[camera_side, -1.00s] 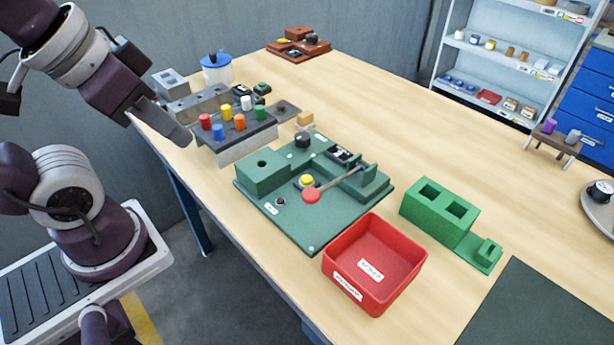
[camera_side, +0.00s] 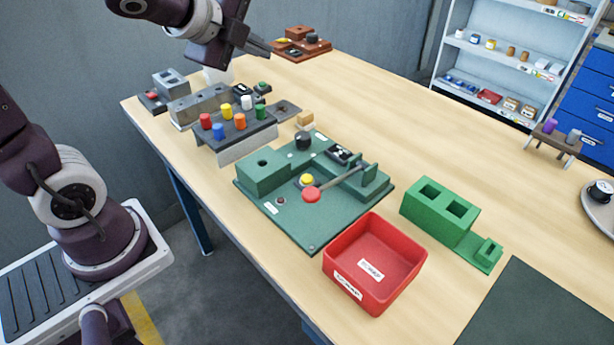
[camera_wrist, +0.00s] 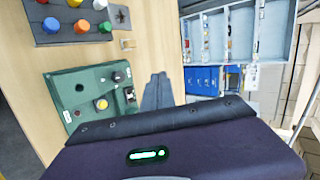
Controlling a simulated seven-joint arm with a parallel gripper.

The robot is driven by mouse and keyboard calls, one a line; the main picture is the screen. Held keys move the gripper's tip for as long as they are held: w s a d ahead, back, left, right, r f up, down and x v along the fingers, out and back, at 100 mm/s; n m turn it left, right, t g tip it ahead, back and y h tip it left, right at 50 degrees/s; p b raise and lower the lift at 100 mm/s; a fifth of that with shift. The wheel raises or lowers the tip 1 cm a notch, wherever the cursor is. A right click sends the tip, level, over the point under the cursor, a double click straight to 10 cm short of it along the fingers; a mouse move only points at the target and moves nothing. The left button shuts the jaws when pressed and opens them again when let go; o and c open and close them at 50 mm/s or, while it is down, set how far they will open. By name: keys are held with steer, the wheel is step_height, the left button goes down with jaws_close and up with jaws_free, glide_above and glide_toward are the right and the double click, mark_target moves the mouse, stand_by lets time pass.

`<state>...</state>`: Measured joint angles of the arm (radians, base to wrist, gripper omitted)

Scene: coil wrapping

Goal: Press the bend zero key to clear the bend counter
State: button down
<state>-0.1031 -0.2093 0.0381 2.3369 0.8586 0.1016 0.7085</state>
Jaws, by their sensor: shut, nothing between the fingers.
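A green fixture (camera_side: 335,222) on the bench carries a small dark red button (camera_side: 280,200) beside a white label, a yellow button (camera_side: 306,181), a red-ended lever (camera_side: 311,195), a black knob (camera_side: 302,140) and a black-and-white unit (camera_side: 342,155). The labels are too small to read, so I cannot tell which is the bend zero key. The wrist view also shows the fixture (camera_wrist: 88,115), its dark button (camera_wrist: 80,87) and yellow button (camera_wrist: 101,104). My gripper (camera_side: 268,48) is shut and empty, high toward the back and away from the fixture. Its fingers (camera_wrist: 157,90) show in the wrist view.
A grey rack (camera_side: 240,134) with several coloured pegs stands left of the fixture. A red scrap bin (camera_side: 373,262) is in front. A green two-hole block (camera_side: 439,211) is to the right. A brown fixture (camera_side: 303,45) sits at the back. The bench's back right is mostly clear.

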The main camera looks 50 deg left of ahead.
steer(key=w+d+f+m+h, duration=0.1)
steer(key=w+f+m+h, duration=0.1)
steer(key=w+f+m, duration=0.3)
steer(key=m+g+h, duration=0.4)
steer(key=m+h, duration=0.3)
steer(key=m, duration=0.9)
glide_above(302, 177)
step_height(302, 177, down, 8)
steer(key=shift+s+d+g, duration=0.1)
steer(key=shift+g, duration=0.2)
steer(key=shift+f, duration=0.2)
steer(key=shift+f, duration=4.25)
steer(key=shift+f, duration=0.15)
steer(key=shift+f, duration=0.3)
